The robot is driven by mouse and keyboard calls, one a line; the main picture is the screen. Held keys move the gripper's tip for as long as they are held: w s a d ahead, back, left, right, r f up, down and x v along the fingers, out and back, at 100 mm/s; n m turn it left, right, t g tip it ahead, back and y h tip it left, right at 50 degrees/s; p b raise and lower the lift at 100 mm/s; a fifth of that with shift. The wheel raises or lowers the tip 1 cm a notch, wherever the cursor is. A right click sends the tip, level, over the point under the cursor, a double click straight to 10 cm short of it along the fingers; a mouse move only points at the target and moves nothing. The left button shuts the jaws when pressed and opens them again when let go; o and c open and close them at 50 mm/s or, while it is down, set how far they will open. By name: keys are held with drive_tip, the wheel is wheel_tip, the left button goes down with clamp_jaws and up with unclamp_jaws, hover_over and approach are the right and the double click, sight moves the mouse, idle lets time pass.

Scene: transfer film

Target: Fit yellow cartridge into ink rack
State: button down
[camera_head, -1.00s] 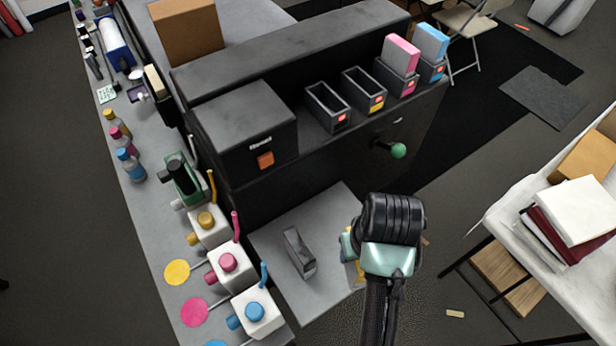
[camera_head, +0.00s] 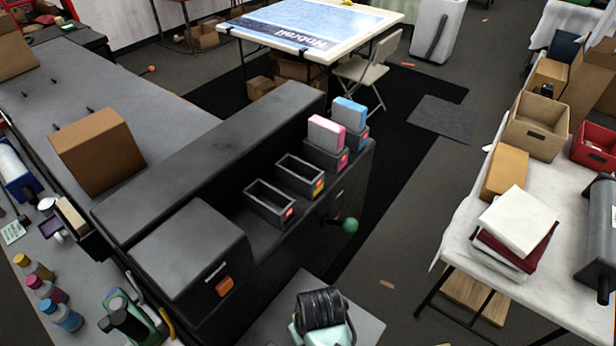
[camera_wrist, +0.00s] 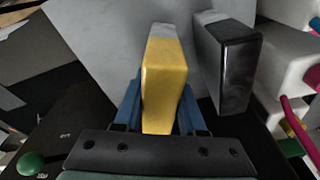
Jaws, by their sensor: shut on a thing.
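The yellow cartridge (camera_wrist: 164,75) stands between the two fingers of my gripper (camera_wrist: 158,112) in the wrist view, and the gripper is shut on it. In the head view my wrist (camera_head: 320,318) is at the bottom, over the grey shelf, and hides the cartridge. The ink rack is a row of dark slots on the black machine. The slot with a yellow label (camera_head: 300,176) is empty. The slot to its left, with a red label (camera_head: 270,203), is also empty. A pink cartridge (camera_head: 326,132) and a blue cartridge (camera_head: 349,114) stand in the slots to the right.
A dark grey cartridge (camera_wrist: 228,62) stands on the grey shelf (camera_wrist: 105,45) beside the yellow one. A green-knobbed lever (camera_head: 350,225) sticks out of the machine's front below the slots. A black box (camera_head: 190,250) sits left of the slots.

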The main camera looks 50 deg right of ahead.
drive_tip(key=shift+f, duration=0.7)
drive_tip(key=shift+f, duration=0.2)
drive_tip(key=shift+c, duration=2.4)
unclamp_jaws()
drive_tip(key=shift+r, duration=0.2)
